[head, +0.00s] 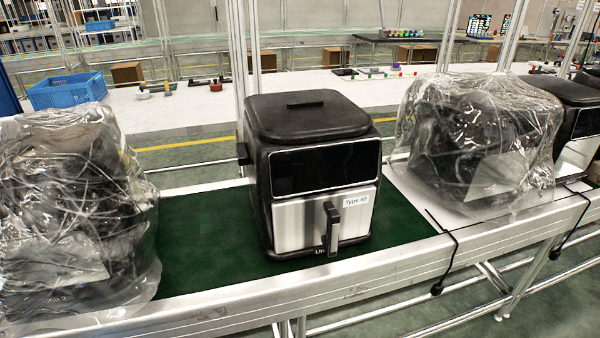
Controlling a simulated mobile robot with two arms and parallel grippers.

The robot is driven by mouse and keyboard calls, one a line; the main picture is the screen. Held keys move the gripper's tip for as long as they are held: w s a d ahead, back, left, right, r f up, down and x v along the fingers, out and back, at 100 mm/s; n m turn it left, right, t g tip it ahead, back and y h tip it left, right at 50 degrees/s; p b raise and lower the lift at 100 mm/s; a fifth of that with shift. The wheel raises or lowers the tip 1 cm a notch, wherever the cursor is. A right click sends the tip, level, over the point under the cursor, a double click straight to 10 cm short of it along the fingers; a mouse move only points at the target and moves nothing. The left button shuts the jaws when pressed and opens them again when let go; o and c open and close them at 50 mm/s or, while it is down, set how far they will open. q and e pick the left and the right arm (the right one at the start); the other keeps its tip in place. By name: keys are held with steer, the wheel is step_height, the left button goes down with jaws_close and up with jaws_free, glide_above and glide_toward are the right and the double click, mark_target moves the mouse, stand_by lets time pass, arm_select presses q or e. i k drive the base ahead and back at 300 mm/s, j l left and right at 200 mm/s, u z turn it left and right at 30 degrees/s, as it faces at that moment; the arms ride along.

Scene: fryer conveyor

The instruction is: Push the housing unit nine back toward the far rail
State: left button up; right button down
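A black air-fryer housing unit (312,116) with a silver drawer front stands upright on the green conveyor belt (205,235) in the middle of the head view. Its drawer handle faces me, and a small label on the drawer seems to read "Type 40"; I see no number nine on it. The unit's front lower edge is close to the near rail (300,300). The far rail (200,188) runs behind it and is partly hidden by the unit. Neither of my grippers is in view.
Plastic-wrapped units stand on the line at left (70,215) and right (480,140), with bare belt between them and the middle unit. Metal posts rise behind. A black cable (446,262) hangs over the near rail.

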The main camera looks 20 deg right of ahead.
mark_target(275, 171)
steer(key=j+z, duration=0.2)
steer(key=z, duration=0.2)
steer(key=k+j+z, duration=0.1)
steer(key=z, duration=0.35)
steer(key=k+j+z, duration=0.1)
steer(key=j+z, duration=0.15)
steer(key=z, duration=0.15)
